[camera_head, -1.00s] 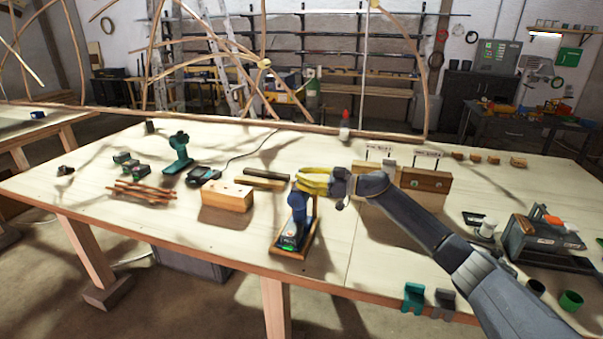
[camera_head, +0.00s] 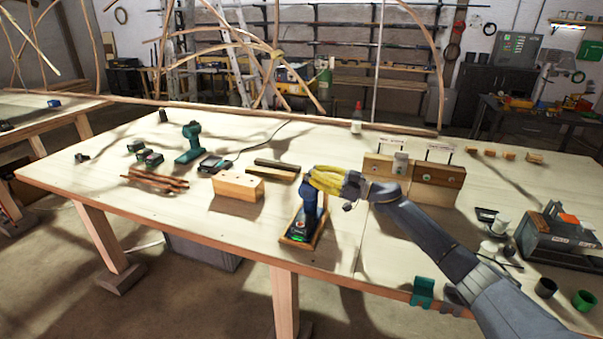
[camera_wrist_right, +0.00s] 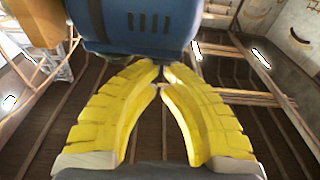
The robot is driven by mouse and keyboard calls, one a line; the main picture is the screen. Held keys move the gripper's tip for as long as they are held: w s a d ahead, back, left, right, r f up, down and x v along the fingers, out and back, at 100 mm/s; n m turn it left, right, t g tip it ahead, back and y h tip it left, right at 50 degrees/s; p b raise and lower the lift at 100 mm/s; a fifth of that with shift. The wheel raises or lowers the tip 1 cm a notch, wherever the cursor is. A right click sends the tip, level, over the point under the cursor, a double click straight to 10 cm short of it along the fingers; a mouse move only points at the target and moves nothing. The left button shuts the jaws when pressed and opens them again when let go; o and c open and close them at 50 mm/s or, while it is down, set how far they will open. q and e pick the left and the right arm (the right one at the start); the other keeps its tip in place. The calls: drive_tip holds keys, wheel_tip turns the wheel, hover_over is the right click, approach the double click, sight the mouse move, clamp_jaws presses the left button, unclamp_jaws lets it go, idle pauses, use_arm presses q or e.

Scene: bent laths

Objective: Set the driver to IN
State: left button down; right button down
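A blue driver (camera_head: 309,203) stands upright on a small wooden-edged tray (camera_head: 292,239) near the front edge of the table. A green-lit spot shows at its foot. My right gripper (camera_head: 314,181) has yellow fingers and reaches the driver's top from the right. In the right wrist view the fingers (camera_wrist_right: 160,79) come together at their tips, just under the blue driver body with dark vent slots (camera_wrist_right: 146,22). Whether the tips touch it or pinch a small part I cannot tell. The driver's selector and its marks are not readable. My left gripper is not in view.
A wooden block stand with labels (camera_head: 437,173) is behind my right arm. A grey machine (camera_head: 556,240) sits at the right.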

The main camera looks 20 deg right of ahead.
drive_tip(key=shift+d+r, duration=0.1)
wheel_tip(320, 180, up, 4)
drive_tip(key=shift+f, duration=0.2)
drive_tip(key=f+v, duration=0.1)
drive_tip(key=v, duration=0.8)
drive_tip(key=shift+s+d+f, duration=0.2)
drive_tip(key=shift+f, duration=0.2)
